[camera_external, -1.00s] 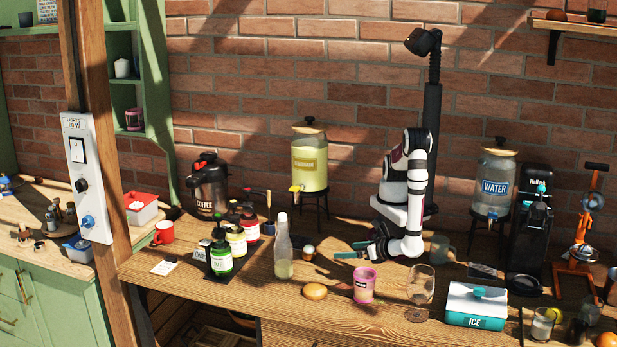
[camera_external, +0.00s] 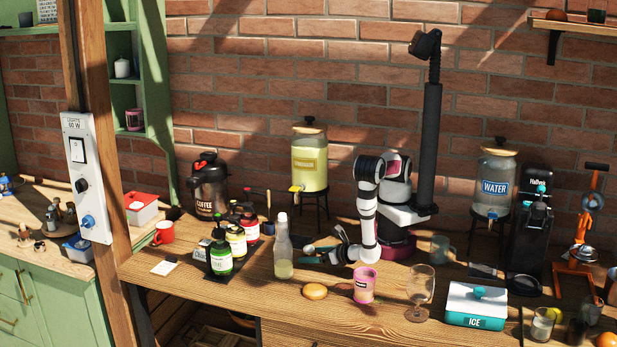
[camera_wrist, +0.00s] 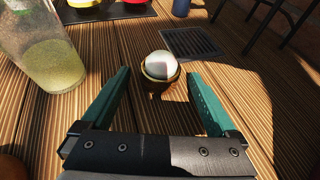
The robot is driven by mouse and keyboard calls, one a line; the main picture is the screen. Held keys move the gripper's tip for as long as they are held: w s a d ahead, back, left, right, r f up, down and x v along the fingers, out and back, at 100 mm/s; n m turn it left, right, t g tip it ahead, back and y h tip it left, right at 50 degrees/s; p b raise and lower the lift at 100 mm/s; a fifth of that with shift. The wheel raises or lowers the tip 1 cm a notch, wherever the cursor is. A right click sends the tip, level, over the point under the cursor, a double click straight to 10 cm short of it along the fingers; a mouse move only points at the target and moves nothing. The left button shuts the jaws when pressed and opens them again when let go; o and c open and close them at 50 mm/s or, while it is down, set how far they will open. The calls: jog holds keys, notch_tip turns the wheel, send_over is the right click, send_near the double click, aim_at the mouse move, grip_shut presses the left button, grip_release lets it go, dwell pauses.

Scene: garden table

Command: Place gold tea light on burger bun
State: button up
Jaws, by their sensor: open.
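The gold tea light (camera_wrist: 160,72), a small gold-brown cup with a whitish rounded top, stands upright on the table in the wrist view. My gripper (camera_wrist: 158,80) is open, its two green fingers pointing toward the tea light, which sits near the gap between their tips. I cannot tell if the fingers touch it. In the external view my gripper (camera_external: 306,254) is low over the table, pointing left, and the tea light is hard to make out there. The burger bun (camera_external: 315,291) lies on the table in front of my gripper, with nothing on it.
A glass bottle with yellowish liquid (camera_external: 283,250) stands close to the left of my gripper; it also shows in the wrist view (camera_wrist: 45,55). A pink cup (camera_external: 364,285) and a wine glass (camera_external: 420,288) stand to the right. A dark grate (camera_wrist: 190,42) lies behind the tea light.

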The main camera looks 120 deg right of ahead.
grip_shut()
dwell(0.3)
